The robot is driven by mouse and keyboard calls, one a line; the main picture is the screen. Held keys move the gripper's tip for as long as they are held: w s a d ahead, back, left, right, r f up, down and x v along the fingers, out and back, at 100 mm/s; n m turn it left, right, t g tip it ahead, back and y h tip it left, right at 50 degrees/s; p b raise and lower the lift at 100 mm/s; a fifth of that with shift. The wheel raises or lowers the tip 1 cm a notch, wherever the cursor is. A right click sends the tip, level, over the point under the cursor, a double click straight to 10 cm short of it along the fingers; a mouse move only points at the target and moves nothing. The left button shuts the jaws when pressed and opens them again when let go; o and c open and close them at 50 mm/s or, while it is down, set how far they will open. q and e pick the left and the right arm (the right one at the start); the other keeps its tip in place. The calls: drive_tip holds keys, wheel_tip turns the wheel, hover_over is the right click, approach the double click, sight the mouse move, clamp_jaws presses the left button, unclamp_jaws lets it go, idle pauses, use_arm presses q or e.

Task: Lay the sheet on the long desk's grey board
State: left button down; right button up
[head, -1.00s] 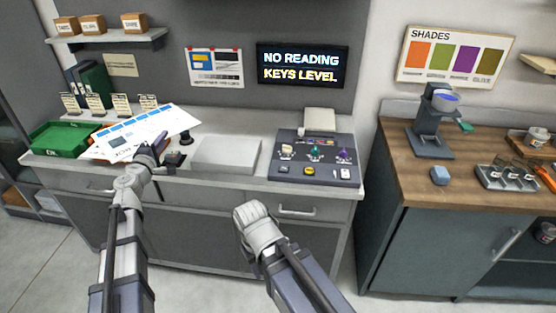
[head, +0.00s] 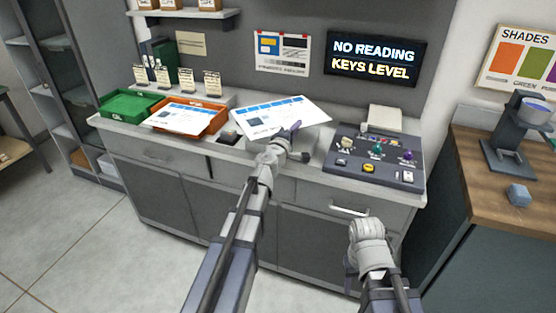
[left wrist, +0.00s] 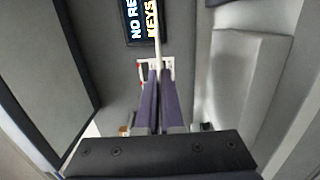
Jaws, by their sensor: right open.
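My left gripper (head: 294,129) is shut on the near edge of a white printed sheet (head: 270,112) with a blue band. The sheet is over the long desk (head: 140,145), above the grey board (head: 252,148), and hides most of it. I cannot tell if they touch. In the left wrist view the fingers (left wrist: 160,100) are closed on the sheet (left wrist: 157,45), seen edge-on as a thin pale strip. My right gripper (head: 366,238) is low in front of the desk, empty and apart from everything; its fingers are hard to make out.
A similar sheet (head: 180,118) lies on an orange tray (head: 212,126), beside a green tray (head: 128,105). A dark control panel (head: 375,165) with knobs stands right of the board. A wall screen (head: 374,60) reads "NO READING KEYS LEVEL".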

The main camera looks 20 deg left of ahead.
use_arm(q)
drive_tip(key=shift+a+f+n+y+b, duration=0.25)
drive_tip(key=shift+f+b, duration=0.25)
drive_tip(key=shift+f, duration=0.35)
drive_tip(key=shift+a+f+n+y+b, duration=0.15)
drive_tip(key=shift+a+f+y+b, duration=0.25)
drive_tip(key=shift+f, duration=0.4)
use_arm(e)
drive_tip(key=shift+f, duration=1.7)
use_arm(q)
wheel_tip(320, 180, down, 10)
drive_tip(key=b, duration=1)
use_arm(e)
wheel_tip(320, 180, down, 10)
use_arm(q)
drive_tip(key=shift+d+f, duration=0.1)
drive_tip(key=c, duration=1.5)
unclamp_jaws()
drive_tip(key=o, duration=0.4)
use_arm(e)
drive_tip(key=shift+f, duration=0.1)
use_arm(q)
drive_tip(key=shift+o, duration=0.2)
